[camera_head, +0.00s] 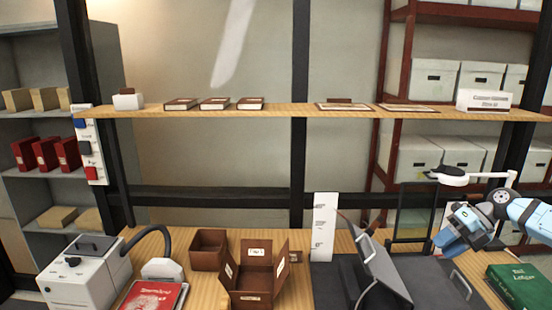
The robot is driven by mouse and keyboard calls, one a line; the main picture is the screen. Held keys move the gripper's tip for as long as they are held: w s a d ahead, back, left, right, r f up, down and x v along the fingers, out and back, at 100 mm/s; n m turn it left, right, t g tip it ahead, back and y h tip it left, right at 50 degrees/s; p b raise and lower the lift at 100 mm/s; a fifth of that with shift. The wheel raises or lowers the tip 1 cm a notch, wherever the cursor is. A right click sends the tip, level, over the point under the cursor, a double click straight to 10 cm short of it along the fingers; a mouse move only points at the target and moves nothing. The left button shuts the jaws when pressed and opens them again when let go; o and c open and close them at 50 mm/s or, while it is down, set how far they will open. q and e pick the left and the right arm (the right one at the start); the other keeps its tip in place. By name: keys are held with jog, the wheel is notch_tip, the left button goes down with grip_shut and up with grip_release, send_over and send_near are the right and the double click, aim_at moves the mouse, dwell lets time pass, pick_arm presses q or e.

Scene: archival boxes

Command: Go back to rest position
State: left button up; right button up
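My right gripper (447,243) is at the right side of the camera_head view, with my light blue arm coming in from the right edge. My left gripper is not in view.
On the table (208,290) are a white machine with a hose (85,280), a red book (152,297), an open brown box (255,285), a smaller brown box (207,250) and a green book (520,287). A white lamp (455,178) is near my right gripper. A shelf (290,112) spans the back.

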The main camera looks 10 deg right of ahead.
jog(key=s+a+f+m+t+y+p, duration=0.1)
jog(key=a+f+m+t+y, duration=0.35)
jog(key=a, duration=0.85)
jog(key=s+a+f+m+t+y+p, duration=0.15)
jog(key=a+f+m+t, duration=0.3)
jog(key=a+f, duration=0.6)
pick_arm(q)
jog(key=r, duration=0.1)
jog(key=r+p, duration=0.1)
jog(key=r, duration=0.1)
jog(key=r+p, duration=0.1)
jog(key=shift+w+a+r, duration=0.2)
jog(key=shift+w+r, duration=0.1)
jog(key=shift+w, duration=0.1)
pick_arm(e)
jog(key=s+a+f+m+h, duration=0.5)
jog(key=s+f+m+h, duration=0.1)
jog(key=s+m, duration=0.4)
jog(key=s+a+f+m+h, duration=0.5)
jog(key=s+f+m, duration=0.1)
jog(key=s+m, duration=0.4)
jog(key=shift+s+a+f+m+h, duration=0.2)
jog(key=shift+s+m+h, duration=0.2)
jog(key=shift+m, duration=0.2)
jog(key=shift+o, duration=0.5)
